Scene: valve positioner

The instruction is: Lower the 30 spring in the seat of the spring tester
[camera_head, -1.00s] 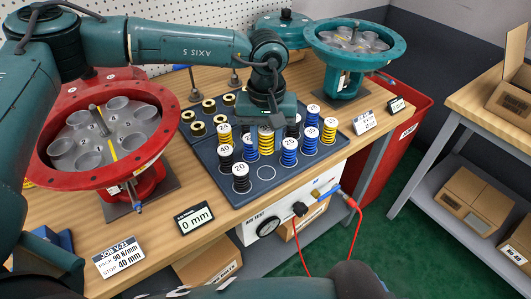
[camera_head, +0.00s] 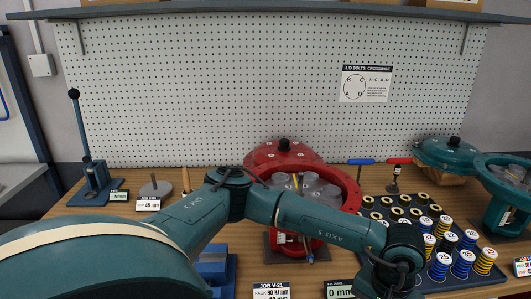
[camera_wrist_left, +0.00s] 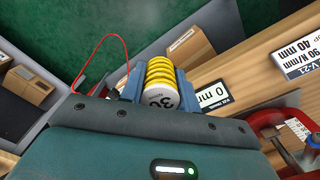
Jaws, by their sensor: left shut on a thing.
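My left gripper (camera_wrist_left: 158,88) is shut on a yellow coil spring (camera_wrist_left: 161,75) with a white end cap marked 30. The spring is in the air between its two blue fingers, above the bench's front area. In the head view the left wrist is low at the right and the fingers and held spring are hidden or out of frame. The spring tester, seemingly the teal lever stand (camera_head: 96,188) with a black knob, stands at the far left of the bench, well away from the gripper. Its seat is too small to make out. My right gripper is not seen.
A red valve housing (camera_head: 295,215) stands mid-bench, with a 0 mm display (camera_head: 340,290) in front. A tray of springs (camera_head: 455,278) and a teal housing (camera_head: 508,205) are at the right. A grey disc with a post (camera_head: 155,188) sits right of the lever stand.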

